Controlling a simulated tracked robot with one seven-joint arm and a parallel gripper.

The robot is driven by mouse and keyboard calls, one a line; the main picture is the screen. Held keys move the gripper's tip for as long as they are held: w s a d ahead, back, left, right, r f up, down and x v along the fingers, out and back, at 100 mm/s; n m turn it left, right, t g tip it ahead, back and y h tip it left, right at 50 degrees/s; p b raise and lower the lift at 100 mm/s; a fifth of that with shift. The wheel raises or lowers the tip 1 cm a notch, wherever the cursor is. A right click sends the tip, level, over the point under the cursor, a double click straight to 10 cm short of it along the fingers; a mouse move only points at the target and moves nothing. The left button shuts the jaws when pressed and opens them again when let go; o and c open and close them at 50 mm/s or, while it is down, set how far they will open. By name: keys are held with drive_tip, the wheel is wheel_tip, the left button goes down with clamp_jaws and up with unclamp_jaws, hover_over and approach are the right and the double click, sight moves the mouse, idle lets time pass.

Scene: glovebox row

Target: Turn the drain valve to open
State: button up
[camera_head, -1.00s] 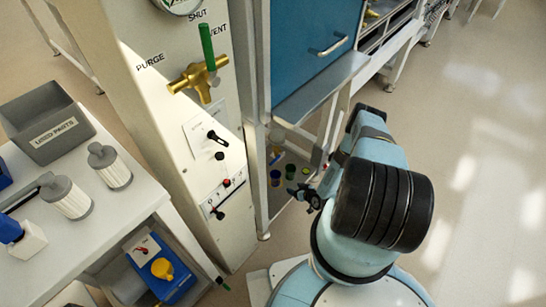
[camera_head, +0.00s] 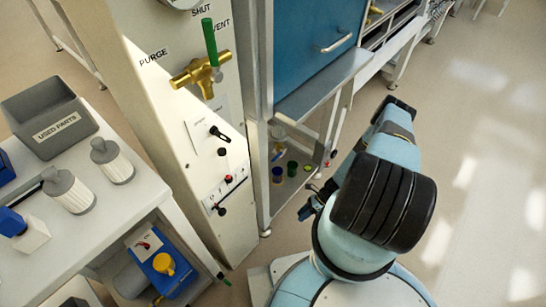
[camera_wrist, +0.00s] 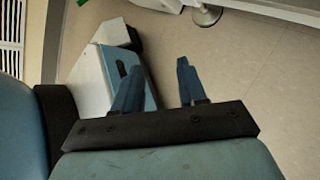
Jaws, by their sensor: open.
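No label reading "drain" shows, so I cannot tell for certain which part is the drain valve. A blue pump (camera_head: 176,281) with a yellow cap (camera_head: 163,264) sits low under the bench at the left. A small brass-coloured piece (camera_head: 157,300) shows at its lower edge, partly cut off by the frame. A brass valve (camera_head: 199,74) with a green lever (camera_head: 209,42) pointing up is on the panel marked PURGE, SHUT and VENT. My gripper (camera_head: 309,208) is low, right of the panel foot and apart from these things. In the wrist view my gripper (camera_wrist: 158,66) is open and empty.
The bench (camera_head: 115,205) holds a grey USED PARTS bin (camera_head: 35,105) and white filters (camera_head: 112,165). Small jars (camera_head: 291,168) stand on a low shelf beside the panel (camera_head: 175,160). A blue cabinet (camera_head: 310,40) stands behind. Open floor (camera_head: 465,220) lies to the right.

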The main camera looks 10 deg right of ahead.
drive_tip(key=w+a+r+m+t+y, duration=0.2)
drive_tip(key=w+r+m+t+y, duration=0.3)
drive_tip(key=r+m, duration=0.35)
drive_tip(key=m+t+y, duration=0.2)
drive_tip(key=m+t, duration=0.6)
drive_tip(key=m, duration=0.1)
approach(279, 155)
drive_tip(key=f+x, duration=0.1)
drive_tip(key=x, duration=1.1)
drive_tip(key=shift+s+a, duration=0.35)
drive_tip(key=shift+a, duration=0.15)
clamp_jaws()
